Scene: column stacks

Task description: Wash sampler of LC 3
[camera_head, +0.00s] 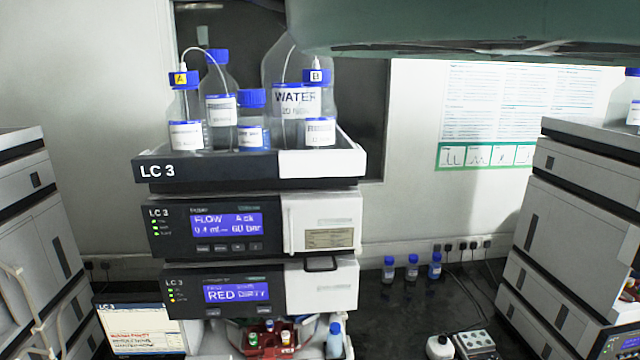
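The LC 3 stack stands in the middle of the view. Its top tray (205,172) is labelled LC 3 and holds several bottles. Below it, the upper module (323,215) has a lit blue display (227,224) showing a flow and a bar value. The lower LC 3 module (321,290) has a blue display (236,292) that seems to read "RED DIRTY", with small lights at its left and buttons below. Under it, a dark red vial rack (268,341) with several vials sits in an opening, partly cut off. My gripper is not in view.
A screen (138,328) headed LC 3, with red text, stands at lower left. Other instrument stacks flank both sides. A blue-capped bottle (334,341) stands beside the rack.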

